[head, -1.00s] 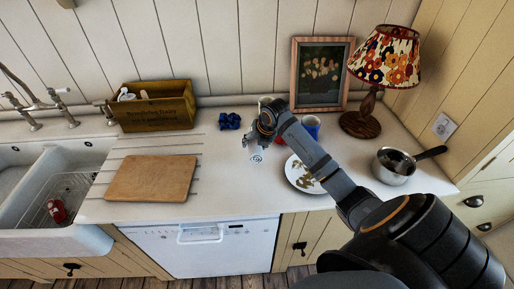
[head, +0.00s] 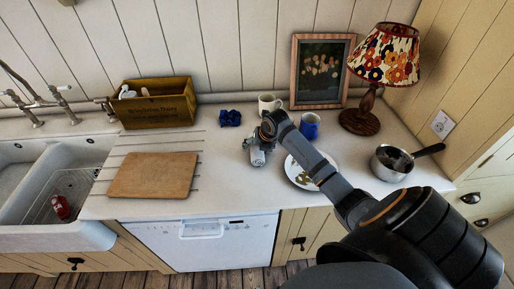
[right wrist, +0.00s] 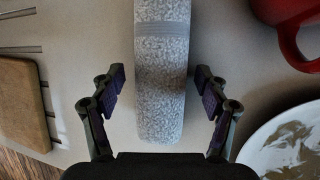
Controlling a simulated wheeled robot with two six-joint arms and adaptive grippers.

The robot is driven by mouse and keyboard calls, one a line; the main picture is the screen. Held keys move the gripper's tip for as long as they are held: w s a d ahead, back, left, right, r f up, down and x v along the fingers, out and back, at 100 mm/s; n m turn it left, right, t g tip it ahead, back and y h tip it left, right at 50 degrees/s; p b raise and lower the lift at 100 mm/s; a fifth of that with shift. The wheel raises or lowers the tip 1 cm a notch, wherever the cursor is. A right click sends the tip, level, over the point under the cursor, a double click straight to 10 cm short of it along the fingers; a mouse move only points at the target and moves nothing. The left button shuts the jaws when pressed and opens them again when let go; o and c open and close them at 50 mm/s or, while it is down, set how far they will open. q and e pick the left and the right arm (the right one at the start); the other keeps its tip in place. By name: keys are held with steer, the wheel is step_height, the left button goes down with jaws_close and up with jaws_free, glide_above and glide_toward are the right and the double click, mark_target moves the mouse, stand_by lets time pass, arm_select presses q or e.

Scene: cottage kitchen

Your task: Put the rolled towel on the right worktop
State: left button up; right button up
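The rolled towel (right wrist: 160,85) is a pale grey roll with a smoother grey band, seen end-on lengthwise in the right wrist view. It lies between the two fingers of my right gripper (right wrist: 160,88), with a gap showing on each side, so the gripper is open around it. In the head view the towel (head: 258,157) shows as a small light patch below my right gripper (head: 258,147), largely hidden by it. The worktop (head: 225,180) under it is pale, right of the sink. My left gripper is not in view.
A plate (head: 297,178) and a red mug (right wrist: 290,25) are close to the right of the gripper. A blue mug (head: 310,127), cream mug (head: 270,103), saucepan (head: 391,165) and lamp (head: 361,122) stand further around. A cutting board (head: 153,176) lies left, with clear worktop between.

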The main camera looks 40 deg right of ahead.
steer(key=shift+r, duration=0.25)
steer(key=b+v, duration=0.1)
steer(key=v, duration=1)
steer(key=shift+s+r, duration=0.15)
steer(key=shift+r, duration=0.2)
steer(key=shift+f, duration=0.1)
